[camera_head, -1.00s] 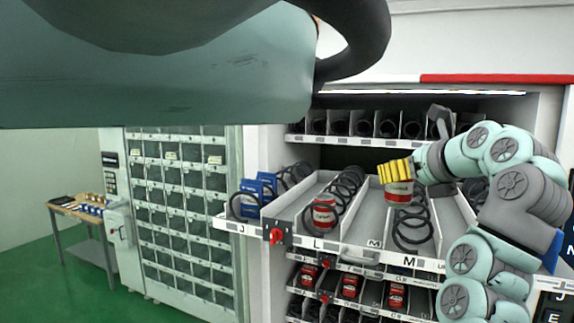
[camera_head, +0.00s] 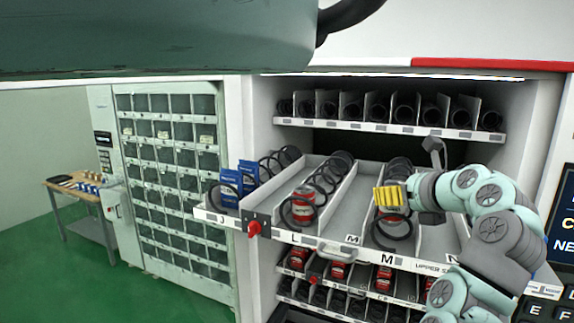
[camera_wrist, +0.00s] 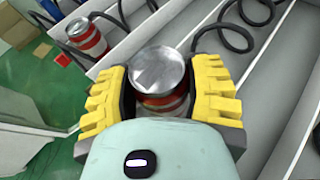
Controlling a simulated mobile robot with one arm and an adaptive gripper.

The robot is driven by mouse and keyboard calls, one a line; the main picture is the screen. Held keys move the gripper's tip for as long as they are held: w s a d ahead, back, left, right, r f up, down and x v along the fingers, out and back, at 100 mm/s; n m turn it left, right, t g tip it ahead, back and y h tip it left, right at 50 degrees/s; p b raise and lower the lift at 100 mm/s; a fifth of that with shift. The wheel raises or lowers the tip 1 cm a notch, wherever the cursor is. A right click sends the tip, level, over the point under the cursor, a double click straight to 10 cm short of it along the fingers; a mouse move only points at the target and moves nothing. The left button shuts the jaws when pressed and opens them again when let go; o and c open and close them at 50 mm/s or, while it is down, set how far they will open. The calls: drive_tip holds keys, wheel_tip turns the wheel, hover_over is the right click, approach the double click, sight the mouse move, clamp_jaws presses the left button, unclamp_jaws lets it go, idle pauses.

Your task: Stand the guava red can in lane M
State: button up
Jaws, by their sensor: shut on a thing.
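My gripper (camera_head: 391,197) has yellow ribbed fingers shut around the guava red can (camera_head: 388,213). In the wrist view, the can (camera_wrist: 160,82) sits upright between both finger pads (camera_wrist: 162,95), with its silver lid facing the camera. In the head view the can is low at the front of the lane with the large M label (camera_head: 387,258), at that lane's black coil (camera_head: 399,238). The fingers hide its upper part. I cannot tell whether its base touches the lane floor.
Lane L holds another red can (camera_head: 303,208) in its coil, also in the wrist view (camera_wrist: 87,37). Blue boxes (camera_head: 230,187) stand in lane J. Thin dividers separate the lanes. A red knob (camera_head: 254,228) and a handle (camera_head: 335,251) stick out from the shelf front. Lane N (camera_head: 437,240) looks empty at its front.

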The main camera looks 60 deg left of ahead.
sight(403, 211)
wheel_tip(403, 211, down, 2)
drive_tip(key=shift+d+f+p, duration=0.1)
drive_tip(key=shift+p, duration=1.05)
drive_tip(key=shift+w+f, duration=0.1)
drive_tip(key=shift+f, duration=0.65)
drive_tip(key=shift+f, duration=0.1)
drive_tip(key=o, duration=1.3)
drive_tip(key=shift+f, duration=0.1)
drive_tip(key=shift+c, duration=0.2)
